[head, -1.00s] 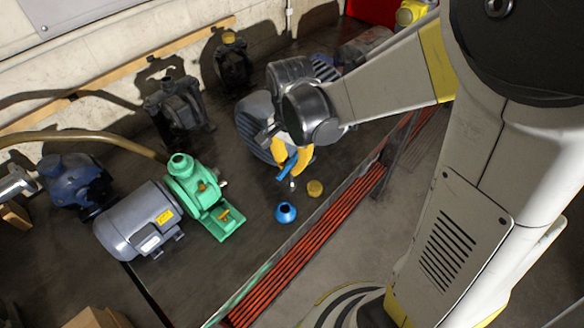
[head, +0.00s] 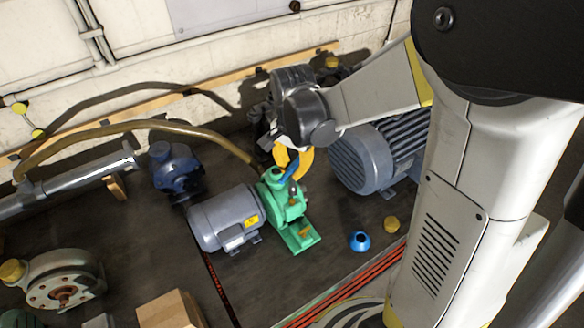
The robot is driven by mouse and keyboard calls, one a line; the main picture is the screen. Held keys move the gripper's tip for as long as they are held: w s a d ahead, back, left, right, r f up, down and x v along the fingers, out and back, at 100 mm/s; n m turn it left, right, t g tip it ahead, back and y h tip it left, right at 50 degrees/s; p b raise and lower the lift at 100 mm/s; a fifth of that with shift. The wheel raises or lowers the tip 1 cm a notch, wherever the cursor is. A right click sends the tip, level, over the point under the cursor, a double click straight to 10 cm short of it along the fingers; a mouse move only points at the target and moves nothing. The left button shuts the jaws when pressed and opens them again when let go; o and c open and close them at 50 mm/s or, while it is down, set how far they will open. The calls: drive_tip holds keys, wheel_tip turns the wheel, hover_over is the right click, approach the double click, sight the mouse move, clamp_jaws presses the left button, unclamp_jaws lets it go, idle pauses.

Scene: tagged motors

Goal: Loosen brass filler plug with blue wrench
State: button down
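My gripper (head: 293,160), with yellow fingers, is shut on a blue wrench (head: 292,171). The wrench slants down to the left in front of the fingers, toward the top of a green pump (head: 290,208). In this picture the wrench's lower end overlaps the pump's upper part, and I cannot tell whether it touches. A small brass-coloured part (head: 304,232) shows on the pump's green foot. The brass filler plug is too small or too covered to tell apart on the pump body.
A grey motor (head: 226,216) joins the pump at left. A large blue-grey motor (head: 365,160) stands right. A blue funnel-like piece (head: 360,241) and a yellow cap (head: 391,224) lie in front. A brown hose (head: 130,128) runs behind. A cardboard box (head: 170,310) is at front.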

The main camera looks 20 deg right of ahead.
sight(292, 186)
drive_tip(key=shift+f+m, duration=0.35)
drive_tip(key=shift+m, duration=0.65)
drive_tip(key=m, duration=0.3)
drive_tip(key=shift+f+m+p, duration=0.1)
drive_tip(key=shift+m+p, duration=0.25)
drive_tip(key=shift+m, duration=0.05)
drive_tip(key=m, duration=0.3)
drive_tip(key=shift+f+p, duration=0.15)
drive_tip(key=shift+p, duration=0.15)
drive_tip(key=shift+a+f+m+b, duration=0.1)
drive_tip(key=shift+f+m+b, duration=0.15)
drive_tip(key=shift+m, duration=0.3)
drive_tip(key=shift+f+m+b, duration=0.1)
drive_tip(key=shift+m+b, duration=0.25)
drive_tip(key=shift+m, duration=0.2)
drive_tip(key=m, duration=0.2)
drive_tip(key=m+b, duration=0.1)
drive_tip(key=m, duration=0.1)
drive_tip(key=m+b, duration=0.1)
drive_tip(key=m, duration=0.2)
drive_tip(key=shift+f, duration=0.35)
drive_tip(key=m+b, duration=0.1)
drive_tip(key=m, duration=0.4)
drive_tip(key=shift+f, duration=0.15)
drive_tip(key=shift+f, duration=0.1)
